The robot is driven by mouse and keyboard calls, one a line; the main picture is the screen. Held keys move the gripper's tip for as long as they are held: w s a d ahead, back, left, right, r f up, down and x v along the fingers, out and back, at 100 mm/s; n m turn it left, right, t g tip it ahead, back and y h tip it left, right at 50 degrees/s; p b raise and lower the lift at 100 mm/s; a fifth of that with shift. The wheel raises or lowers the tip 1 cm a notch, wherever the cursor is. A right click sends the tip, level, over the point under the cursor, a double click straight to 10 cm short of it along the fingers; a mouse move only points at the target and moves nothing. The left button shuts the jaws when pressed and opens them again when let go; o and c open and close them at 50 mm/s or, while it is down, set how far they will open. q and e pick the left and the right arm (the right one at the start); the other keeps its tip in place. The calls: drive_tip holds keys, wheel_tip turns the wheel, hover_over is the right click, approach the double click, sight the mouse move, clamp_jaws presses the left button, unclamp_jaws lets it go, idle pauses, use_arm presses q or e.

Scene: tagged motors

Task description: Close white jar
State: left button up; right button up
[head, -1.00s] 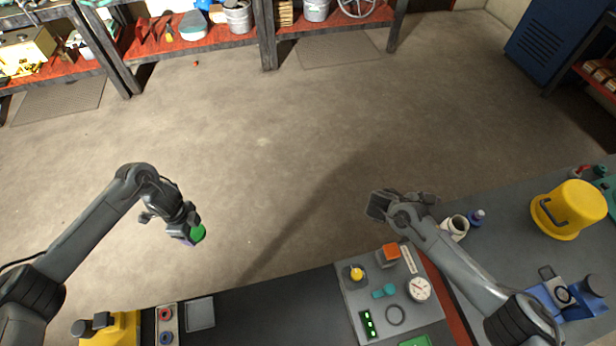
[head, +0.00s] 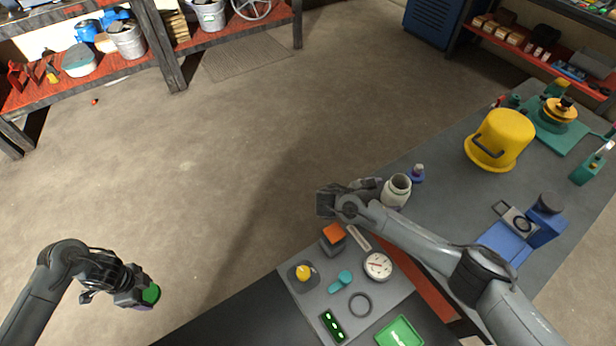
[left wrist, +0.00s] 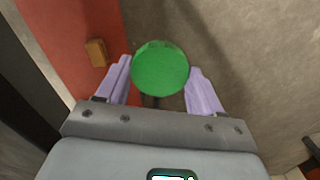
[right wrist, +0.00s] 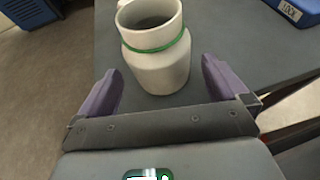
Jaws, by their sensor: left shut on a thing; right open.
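The white jar (head: 396,191) stands upright on the grey bench top, with its mouth open. In the right wrist view the jar (right wrist: 155,50) has a green band around its neck. My right gripper (right wrist: 160,92) is open, with its purple fingers on either side of the near end of the jar, not closed on it. My left gripper (head: 143,302) is shut on a round green lid (left wrist: 160,68), held between its purple fingers. It is out over the floor at the lower left of the head view, away from the bench.
A small blue-and-white bottle (head: 417,174) stands just beside the jar. A yellow pot (head: 500,140) and a blue device (head: 512,240) are further right. A control panel (head: 318,283) with a gauge (head: 378,266) lies in front of my right arm.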

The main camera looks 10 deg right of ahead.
sight(385, 197)
idle(0.3)
use_arm(q)
wheel_tip(385, 197, down, 2)
drive_tip(key=shift+f+b, duration=0.15)
drive_tip(key=shift+b, duration=1)
use_arm(e)
drive_tip(key=shift+x, duration=1.1)
use_arm(q)
drive_tip(key=shift+f+b, duration=0.7)
use_arm(e)
drive_tip(key=shift+x, duration=0.95)
use_arm(q)
drive_tip(key=shift+f, duration=0.25)
use_arm(e)
drive_tip(key=shift+d+f, duration=0.2)
drive_tip(key=shift+d, duration=0.25)
use_arm(q)
drive_tip(key=shift+r, duration=0.1)
use_arm(e)
drive_tip(key=shift+w, duration=0.1)
drive_tip(key=shift+r, duration=0.1)
drive_tip(key=c, duration=1)
